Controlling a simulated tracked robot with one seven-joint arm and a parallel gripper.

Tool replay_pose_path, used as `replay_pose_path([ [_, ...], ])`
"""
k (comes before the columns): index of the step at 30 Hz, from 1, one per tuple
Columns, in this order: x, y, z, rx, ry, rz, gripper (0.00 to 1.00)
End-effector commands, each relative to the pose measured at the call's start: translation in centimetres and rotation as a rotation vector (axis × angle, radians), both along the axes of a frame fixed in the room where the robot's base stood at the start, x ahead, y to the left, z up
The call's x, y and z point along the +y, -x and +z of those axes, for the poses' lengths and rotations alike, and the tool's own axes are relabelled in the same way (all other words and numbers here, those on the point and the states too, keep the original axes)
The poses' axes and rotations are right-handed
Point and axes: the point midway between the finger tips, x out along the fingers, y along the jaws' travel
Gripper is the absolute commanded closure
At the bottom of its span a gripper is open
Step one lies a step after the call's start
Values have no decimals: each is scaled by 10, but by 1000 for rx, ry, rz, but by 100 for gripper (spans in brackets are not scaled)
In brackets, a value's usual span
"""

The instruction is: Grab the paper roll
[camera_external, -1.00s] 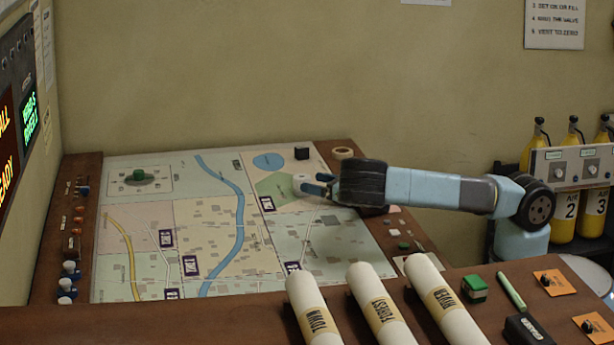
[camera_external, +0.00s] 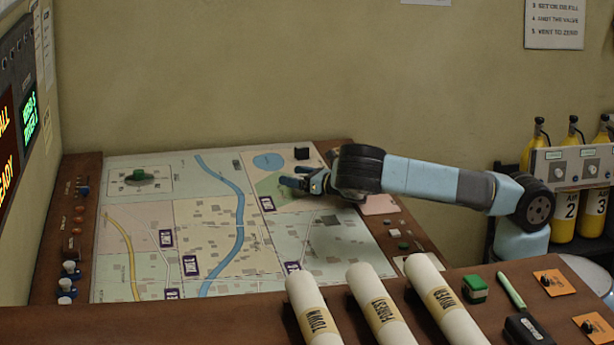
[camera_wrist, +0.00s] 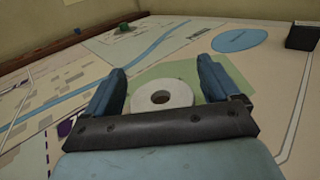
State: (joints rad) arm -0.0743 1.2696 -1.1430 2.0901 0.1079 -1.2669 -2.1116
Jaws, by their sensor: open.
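In the wrist view, the white paper roll (camera_wrist: 162,97), a short ring with a dark centre hole, lies flat on the green patch of the map. My gripper (camera_wrist: 162,68) is open, with one blue finger on each side of the roll. A small gap shows between the roll and each finger. In the external view, my gripper (camera_external: 294,180) is low over the map's upper right, and its fingers hide most or all of the roll.
The map table (camera_external: 130,240) is mostly flat and clear. A dark block (camera_external: 301,153) stands beyond my gripper, and a green knob (camera_external: 139,175) is at the far left. Rolled maps labelled TOWN (camera_external: 305,290), FOREST (camera_external: 368,290) and RIVER (camera_external: 432,280) lie in front.

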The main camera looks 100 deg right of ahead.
Motion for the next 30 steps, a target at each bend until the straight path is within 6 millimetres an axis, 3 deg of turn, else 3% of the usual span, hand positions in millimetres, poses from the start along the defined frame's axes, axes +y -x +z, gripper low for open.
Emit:
replay_pose_path([
  [2,0,0,0,0,0,0,15],
  [19,0,0,0,0,0,0,69],
  [30,0,0,9,-1,1,1,69],
])
